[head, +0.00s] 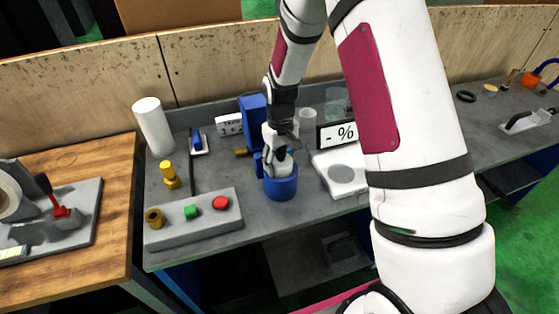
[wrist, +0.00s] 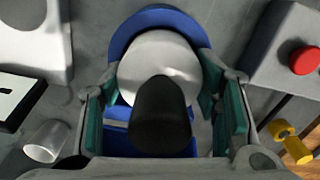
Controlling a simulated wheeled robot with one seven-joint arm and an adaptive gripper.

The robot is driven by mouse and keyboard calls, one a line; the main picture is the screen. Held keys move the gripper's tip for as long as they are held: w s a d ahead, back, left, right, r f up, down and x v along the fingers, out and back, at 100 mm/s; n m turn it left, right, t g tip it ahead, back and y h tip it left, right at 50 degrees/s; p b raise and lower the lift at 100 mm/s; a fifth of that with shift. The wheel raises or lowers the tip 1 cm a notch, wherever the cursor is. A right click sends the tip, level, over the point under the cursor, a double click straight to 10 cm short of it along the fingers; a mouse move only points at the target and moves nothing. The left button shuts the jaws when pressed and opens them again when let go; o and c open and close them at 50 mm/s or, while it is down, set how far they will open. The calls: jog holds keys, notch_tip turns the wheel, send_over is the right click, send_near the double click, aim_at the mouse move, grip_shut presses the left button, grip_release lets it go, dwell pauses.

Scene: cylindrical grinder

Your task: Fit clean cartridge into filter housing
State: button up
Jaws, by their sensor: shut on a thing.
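The blue cup-shaped filter housing (head: 281,190) stands on the grey bench, open side up. My gripper (head: 278,152) is directly above it, pointing down. In the wrist view the pale cartridge (wrist: 150,58), with a black end piece (wrist: 162,112) towards the camera, sits between my teal finger pads. My gripper is shut on it. The blue rim (wrist: 168,18) of the housing shows around the far side of the cartridge. The cartridge's lower end is hidden, so I cannot tell how deep it sits.
A grey panel with a green button (head: 191,211) and red button (head: 220,203) lies left of the housing. A white scale (head: 341,174) with a "- %" display stands right. A white roll (head: 152,125), yellow fitting (head: 170,176) and blue block (head: 252,108) stand behind.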

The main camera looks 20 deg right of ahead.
jog(key=shift+f, duration=0.1)
jog(key=o, duration=1.4)
notch_tip(320, 180, up, 12)
jog(key=shift+f+b, duration=0.1)
jog(key=shift+b, duration=0.9)
jog(key=s+r+m+t, duration=0.1)
jog(key=s+r+t, duration=0.2)
jog(key=s+r, duration=1)
jog(key=s+r+m+t, duration=0.1)
jog(key=s+r, duration=0.4)
jog(key=s, duration=0.6)
jog(key=shift+s+r+m+t, duration=0.2)
jog(key=shift+m+t, duration=0.1)
jog(key=shift+t, duration=0.5)
